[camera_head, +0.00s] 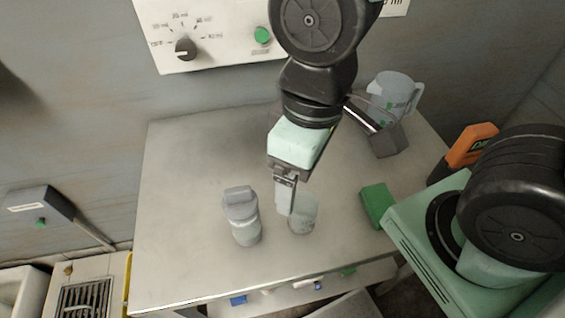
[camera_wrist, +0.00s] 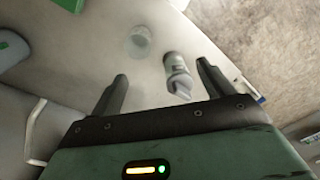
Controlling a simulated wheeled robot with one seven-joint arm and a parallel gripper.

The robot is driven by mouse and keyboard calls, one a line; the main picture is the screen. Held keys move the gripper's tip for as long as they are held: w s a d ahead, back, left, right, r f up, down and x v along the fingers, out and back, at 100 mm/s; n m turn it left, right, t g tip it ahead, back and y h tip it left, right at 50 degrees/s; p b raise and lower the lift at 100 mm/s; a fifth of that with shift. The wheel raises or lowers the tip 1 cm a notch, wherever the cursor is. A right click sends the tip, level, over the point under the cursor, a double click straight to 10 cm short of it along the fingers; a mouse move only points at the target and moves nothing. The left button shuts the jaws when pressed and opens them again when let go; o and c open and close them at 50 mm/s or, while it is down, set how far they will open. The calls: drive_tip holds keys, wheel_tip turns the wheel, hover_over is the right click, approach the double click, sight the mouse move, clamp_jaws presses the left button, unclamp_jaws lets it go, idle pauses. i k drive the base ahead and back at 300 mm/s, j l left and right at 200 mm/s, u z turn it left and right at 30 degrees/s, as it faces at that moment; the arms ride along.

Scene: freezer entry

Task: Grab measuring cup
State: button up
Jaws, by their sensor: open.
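A clear jug with a handle and green marks (camera_head: 391,97), which looks like the measuring cup, stands at the back right of the metal table. My gripper (camera_head: 286,198) is open and empty, pointing down over the middle of the table, in front and left of the jug. Its two fingers (camera_wrist: 162,72) are apart in the wrist view. A small clear cup without a handle (camera_head: 303,218) stands near the fingertips; it also shows in the wrist view (camera_wrist: 138,42).
A grey-capped bottle (camera_head: 242,217) stands left of the small cup. A green sponge (camera_head: 377,205) lies to the right. The table (camera_head: 180,190) is bare at left. A wall panel with a knob (camera_head: 186,48) is behind it. An orange-and-black object (camera_head: 468,146) is at right.

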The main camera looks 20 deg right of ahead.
sight(303, 219)
drive_tip(key=k+j+z, duration=0.2)
drive_tip(key=k+j, duration=0.2)
drive_tip(key=k+j+z, duration=0.2)
drive_tip(key=k, duration=0.4)
